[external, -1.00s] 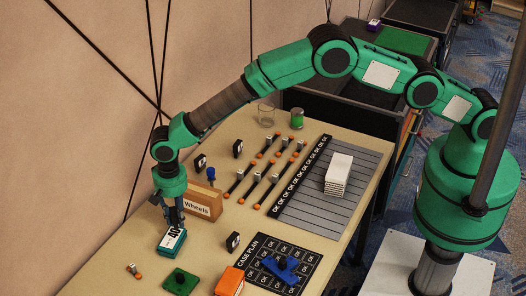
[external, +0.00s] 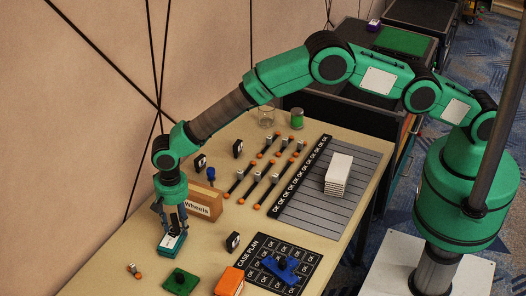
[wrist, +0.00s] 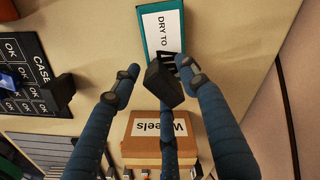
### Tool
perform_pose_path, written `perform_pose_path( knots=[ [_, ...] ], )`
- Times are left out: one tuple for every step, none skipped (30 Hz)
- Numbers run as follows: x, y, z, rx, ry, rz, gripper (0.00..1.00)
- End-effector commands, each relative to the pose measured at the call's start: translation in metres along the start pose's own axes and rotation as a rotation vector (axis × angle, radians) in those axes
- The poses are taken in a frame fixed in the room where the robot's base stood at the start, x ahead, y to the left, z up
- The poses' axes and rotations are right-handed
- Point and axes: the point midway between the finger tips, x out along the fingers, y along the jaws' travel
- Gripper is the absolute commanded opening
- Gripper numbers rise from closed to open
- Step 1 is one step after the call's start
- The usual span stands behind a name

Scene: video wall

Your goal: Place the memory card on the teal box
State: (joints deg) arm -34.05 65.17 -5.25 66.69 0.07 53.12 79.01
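The teal box (external: 166,251) lies near the wall-side edge of the table. In the wrist view the teal box (wrist: 191,30) has a white label reading "DRY TO", partly covered. A black block, apparently the memory card (wrist: 163,85), is between my fingertips and overlaps the near end of the box. It seems to stand on the box, but the contact is hidden. My gripper (external: 173,226) is directly over the box, fingers pointing down. In the wrist view my gripper (wrist: 158,72) has its blue fingers spread, with a gap beside the black block.
The wooden Wheels box (external: 201,203) stands close behind my gripper. A small black card (external: 233,241), an orange box (external: 230,281), a green plate (external: 181,282) and the CASE PLAN mat (external: 296,247) are nearby. White cards are stacked (external: 339,172) on the OK mat.

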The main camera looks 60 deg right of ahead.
Motion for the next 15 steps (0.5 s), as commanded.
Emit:
perform_pose_path(
  knots=[
    [0.000, 0.000, 0.000, 0.000, 0.000, 0.000, 0.44],
    [0.000, 0.000, 0.000, 0.000, 0.000, 0.000, 0.44],
    [0.000, 0.000, 0.000, 0.000, 0.000, 0.000, 0.44],
    [-0.001, 0.000, 0.000, 0.000, 0.000, 0.000, 0.44],
    [-0.001, 0.000, 0.000, 0.000, 0.000, 0.000, 0.44],
    [-0.002, 0.000, 0.000, 0.000, 0.000, 0.000, 0.44],
    [-0.004, 0.000, 0.000, 0.000, 0.000, 0.000, 0.44],
    [-0.005, 0.000, 0.000, 0.000, 0.000, -0.001, 0.44],
    [-0.007, 0.000, 0.000, 0.000, 0.000, -0.001, 0.44],
    [-0.009, 0.000, 0.000, 0.000, 0.000, -0.001, 0.44],
    [-0.012, -0.001, 0.000, 0.000, 0.000, -0.001, 0.44],
    [-0.016, -0.001, 0.000, 0.000, 0.000, -0.002, 0.44],
    [-0.020, -0.001, 0.000, 0.000, 0.000, -0.002, 0.44],
    [-0.024, -0.001, 0.000, 0.000, 0.001, -0.003, 0.44],
    [-0.029, -0.001, 0.000, 0.000, 0.000, -0.002, 0.44]
  ],
)
